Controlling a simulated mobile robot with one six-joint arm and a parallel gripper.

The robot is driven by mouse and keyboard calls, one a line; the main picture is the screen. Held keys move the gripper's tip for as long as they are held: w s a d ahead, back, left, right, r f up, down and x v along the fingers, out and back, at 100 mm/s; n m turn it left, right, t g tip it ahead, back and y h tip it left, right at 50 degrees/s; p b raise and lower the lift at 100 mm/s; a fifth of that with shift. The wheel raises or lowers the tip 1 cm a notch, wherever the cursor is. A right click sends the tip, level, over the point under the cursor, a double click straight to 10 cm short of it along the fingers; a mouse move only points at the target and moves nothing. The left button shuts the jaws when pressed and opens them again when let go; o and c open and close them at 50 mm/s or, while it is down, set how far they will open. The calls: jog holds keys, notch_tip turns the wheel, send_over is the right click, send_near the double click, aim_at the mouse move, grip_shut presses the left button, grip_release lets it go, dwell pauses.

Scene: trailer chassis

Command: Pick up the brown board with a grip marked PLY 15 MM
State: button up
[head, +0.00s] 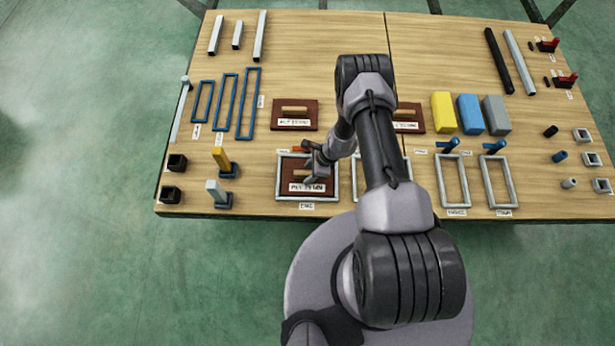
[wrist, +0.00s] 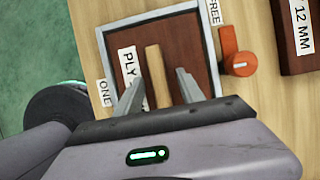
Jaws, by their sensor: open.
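The brown board (head: 290,187) lies in a grey metal frame (head: 279,178) at the front of the table, below the middle of the head view. It carries a light wooden grip (wrist: 154,66) and a white label; in the wrist view the brown board (wrist: 184,47) shows only "PLY", the rest hidden. My gripper (head: 311,175) is over the board, and its body hides part of it. In the wrist view my gripper (wrist: 158,90) is open, one finger on each side of the wooden grip. I cannot tell whether the fingers touch it.
An orange piece (wrist: 238,62) sits beside the frame's edge. Another brown board (head: 285,113), labelled 12 MM, lies behind; a third brown board (head: 410,113) lies right of my arm. Blue frames (head: 228,100) and empty grey frames (head: 453,182) lie left and right.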

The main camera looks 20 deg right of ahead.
jog(key=shift+f, duration=0.2)
jog(key=shift+c, duration=0.3)
grip_shut()
dwell(1.1)
